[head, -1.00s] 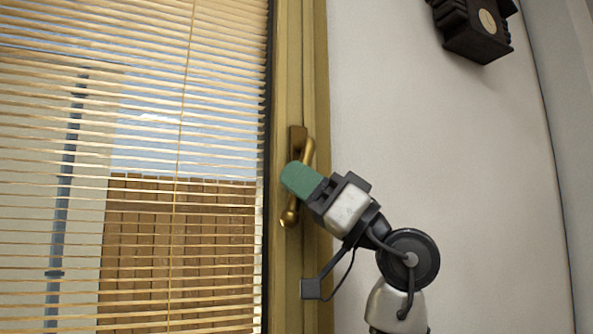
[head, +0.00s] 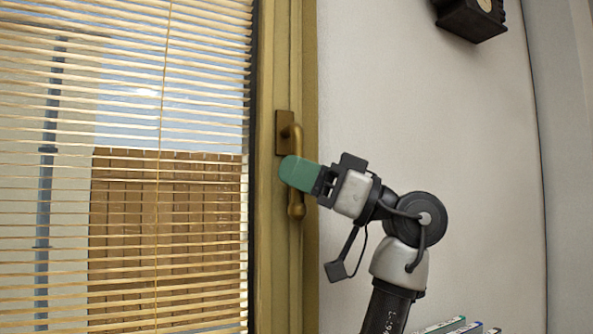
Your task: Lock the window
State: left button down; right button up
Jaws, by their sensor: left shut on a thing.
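The window (head: 130,200) fills the left side of the head view, behind slatted blinds. Its brass handle (head: 297,203) is on the tan frame and hangs straight down from its backplate (head: 284,132). My left gripper (head: 297,173), with green finger pads, reaches in from the right and is shut on the middle of the handle. The pads hide that part of the handle; its top bend and lower end show. My right gripper is not in view.
A plain pale wall (head: 420,110) lies right of the frame, with free room around my arm. A dark wall-mounted box (head: 470,18) is at the top right. Several thin coloured items (head: 455,325) show at the bottom right edge.

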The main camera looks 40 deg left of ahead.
pick_arm(q)
jog(key=c, duration=1.1)
grip_release()
jog(key=shift+o, duration=0.2)
jog(key=v, duration=1.1)
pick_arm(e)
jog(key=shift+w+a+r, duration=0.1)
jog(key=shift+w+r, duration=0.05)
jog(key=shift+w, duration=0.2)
pick_arm(q)
jog(key=shift+r, duration=0.1)
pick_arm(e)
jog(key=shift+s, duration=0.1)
